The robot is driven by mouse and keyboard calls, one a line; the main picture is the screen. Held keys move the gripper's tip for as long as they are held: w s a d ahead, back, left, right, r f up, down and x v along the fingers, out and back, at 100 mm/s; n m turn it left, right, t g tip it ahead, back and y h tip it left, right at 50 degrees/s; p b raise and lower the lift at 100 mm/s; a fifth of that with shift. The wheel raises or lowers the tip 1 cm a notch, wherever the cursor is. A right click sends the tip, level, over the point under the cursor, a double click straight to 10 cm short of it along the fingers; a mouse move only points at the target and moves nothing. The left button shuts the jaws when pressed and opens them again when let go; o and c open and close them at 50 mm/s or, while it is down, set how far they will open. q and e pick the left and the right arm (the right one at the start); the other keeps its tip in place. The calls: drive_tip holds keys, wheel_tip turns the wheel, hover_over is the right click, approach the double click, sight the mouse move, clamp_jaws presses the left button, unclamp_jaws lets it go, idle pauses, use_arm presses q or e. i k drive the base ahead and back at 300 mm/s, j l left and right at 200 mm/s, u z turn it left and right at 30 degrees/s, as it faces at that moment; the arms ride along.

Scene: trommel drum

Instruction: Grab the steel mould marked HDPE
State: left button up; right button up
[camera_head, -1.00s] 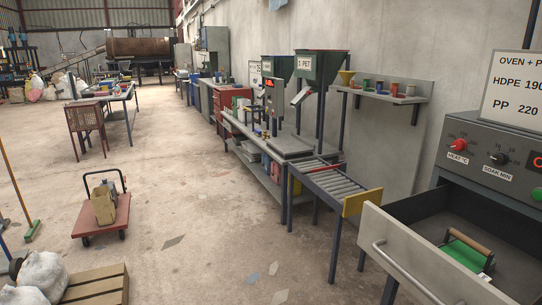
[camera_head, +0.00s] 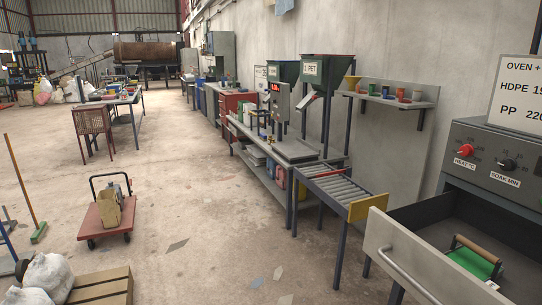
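No steel mould with a readable HDPE mark shows in the head view. The word HDPE is legible only on the white sign (camera_head: 515,95) above the oven panel at the right. A green block (camera_head: 472,264) with a brown wooden handle (camera_head: 474,246) lies in the open oven drawer (camera_head: 405,252) at the lower right. I cannot tell whether it carries a mark. Neither of my grippers is in view.
A roller table (camera_head: 338,188) stands left of the drawer, beside a workbench (camera_head: 262,147) and hoppers (camera_head: 325,68). A shelf (camera_head: 388,99) with small pots hangs on the wall. A red cart (camera_head: 106,216), sacks (camera_head: 48,272) and a pallet (camera_head: 100,287) stand left. The middle floor is open.

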sight(477, 260)
drive_tip(key=k+l+z, duration=0.35)
drive_tip(key=k, duration=0.25)
drive_tip(key=k+l+z, duration=0.3)
drive_tip(key=k+l, duration=0.15)
drive_tip(key=k, duration=0.15)
drive_tip(key=z, duration=2.1)
drive_tip(key=i+j+u, duration=0.1)
drive_tip(key=u, duration=1.65)
drive_tip(key=i+l+u, duration=0.25)
drive_tip(key=i, duration=0.2)
